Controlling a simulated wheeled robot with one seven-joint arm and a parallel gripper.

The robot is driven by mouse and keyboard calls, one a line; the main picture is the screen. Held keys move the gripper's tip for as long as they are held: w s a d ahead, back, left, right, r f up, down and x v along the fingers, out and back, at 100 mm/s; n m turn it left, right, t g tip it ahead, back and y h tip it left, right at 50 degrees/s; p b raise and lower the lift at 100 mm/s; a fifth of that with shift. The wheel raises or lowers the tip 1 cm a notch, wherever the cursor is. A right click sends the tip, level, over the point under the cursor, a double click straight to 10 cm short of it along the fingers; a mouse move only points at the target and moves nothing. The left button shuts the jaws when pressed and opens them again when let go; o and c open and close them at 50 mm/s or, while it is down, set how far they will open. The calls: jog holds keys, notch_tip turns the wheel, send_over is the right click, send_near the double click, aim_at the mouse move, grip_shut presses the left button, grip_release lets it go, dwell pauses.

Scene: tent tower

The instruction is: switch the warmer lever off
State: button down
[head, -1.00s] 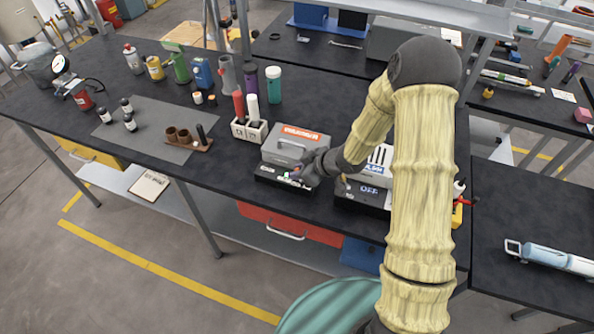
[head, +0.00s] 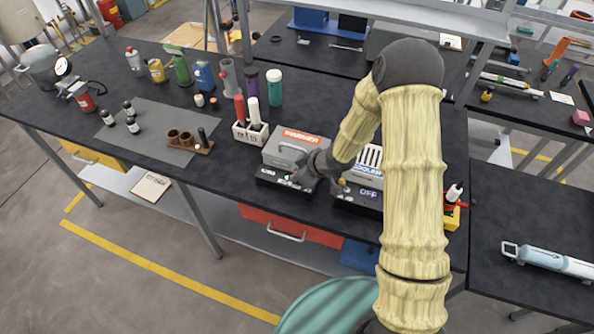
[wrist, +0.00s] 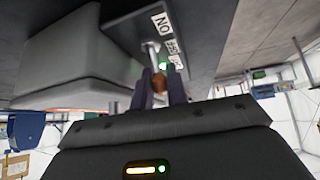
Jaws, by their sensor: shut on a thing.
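The warmer (head: 297,142) is a grey box with a lid handle, an orange label and a black front panel, standing near the front edge of the dark bench. My gripper (wrist: 159,88) is at the panel's right part, shut on the brown knob of the warmer lever (wrist: 152,55). The lever's pale stalk shows in the wrist view, beside the ON label (wrist: 163,20) and a partly covered second label (wrist: 172,46). A green light glows by the knob. The lever's exact setting is hard to tell. In the head view my gripper (head: 290,181) hides most of the lever.
The cooler (head: 361,192), its display reading OFF, stands close on the right, partly behind my arm. A white rack (head: 249,132) with red and white tubes stands just left of the warmer. Several bottles stand further back.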

jog(key=c, duration=1.7)
grip_release()
jog(key=p+v, duration=0.4)
jog(key=v, duration=1.3)
jog(key=shift+s+d+r, duration=0.1)
jog(key=shift+d+r, duration=0.05)
jog(key=s+d+r+m+h, duration=0.7)
jog(key=d+m, duration=0.1)
jog(key=m, duration=0.1)
jog(key=s+m, duration=0.1)
jog(key=s, duration=0.1)
jog(key=s+r+m+g, duration=0.1)
jog(key=s, duration=0.1)
jog(key=s+a+m, duration=0.1)
jog(key=s, duration=0.1)
jog(key=shift+s+a+r+y, duration=0.1)
jog(key=shift+s+r+y, duration=0.1)
jog(key=shift+s+y, duration=0.1)
